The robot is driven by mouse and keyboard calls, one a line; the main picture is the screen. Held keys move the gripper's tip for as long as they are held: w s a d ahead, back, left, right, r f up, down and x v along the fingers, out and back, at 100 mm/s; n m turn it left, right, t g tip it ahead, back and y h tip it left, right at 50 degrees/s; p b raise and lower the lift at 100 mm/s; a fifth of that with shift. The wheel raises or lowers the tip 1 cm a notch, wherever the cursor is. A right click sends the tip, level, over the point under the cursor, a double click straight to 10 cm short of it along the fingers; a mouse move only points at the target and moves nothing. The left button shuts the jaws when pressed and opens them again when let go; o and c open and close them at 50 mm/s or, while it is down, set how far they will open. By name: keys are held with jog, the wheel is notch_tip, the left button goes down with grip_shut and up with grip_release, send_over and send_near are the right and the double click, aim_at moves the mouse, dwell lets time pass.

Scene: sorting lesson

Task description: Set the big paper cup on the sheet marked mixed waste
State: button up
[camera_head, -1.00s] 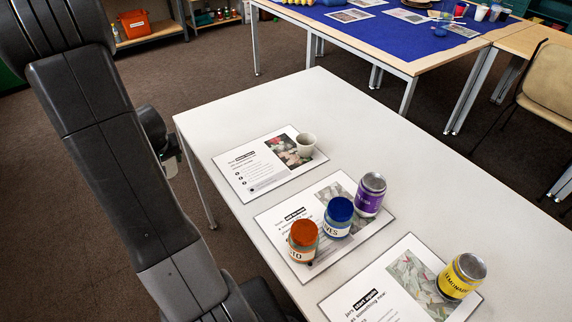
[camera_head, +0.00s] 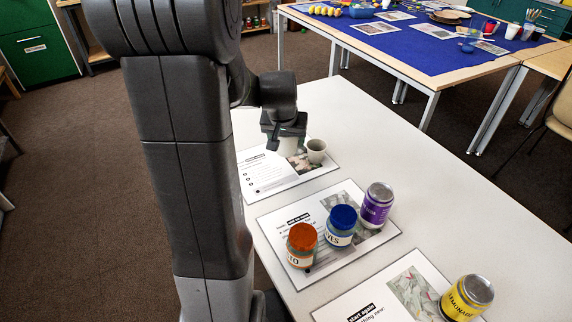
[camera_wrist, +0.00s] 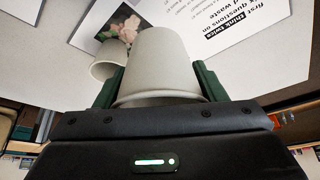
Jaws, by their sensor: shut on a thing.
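My gripper (camera_head: 285,132) is shut on the big paper cup, a plain off-white cup. The cup (camera_wrist: 160,65) fills the middle of the wrist view between two dark green fingers. In the head view, only a pale part of it shows below my gripper. The far sheet (camera_head: 262,178) lies under and beside my gripper; its text in the wrist view (camera_wrist: 225,35) ends in "d waste". A smaller off-white cup (camera_head: 316,150) stands upright on this sheet's photo, close to the held cup. I cannot tell whether the held cup touches the sheet.
The middle sheet (camera_head: 275,222) bears an orange-lidded jar (camera_head: 301,246), a blue-lidded jar (camera_head: 341,226) and a purple can (camera_head: 377,205). A yellow lemonade can (camera_head: 467,298) stands at the near sheet (camera_head: 375,300). The white table (camera_head: 440,190) is clear to the right.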

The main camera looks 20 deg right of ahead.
aim_at(284, 141)
jog(key=shift+f+b, duration=0.5)
jog(key=shift+f, duration=3.05)
jog(key=shift+f, duration=0.25)
jog(key=o, duration=1)
jog(key=shift+r, duration=0.1)
jog(key=shift+c, duration=0.2)
jog(key=shift+r, duration=0.55)
jog(key=p+v, duration=0.2)
jog(key=v, duration=0.9)
jog(key=shift+s+a, duration=0.15)
jog(key=shift+a, duration=0.05)
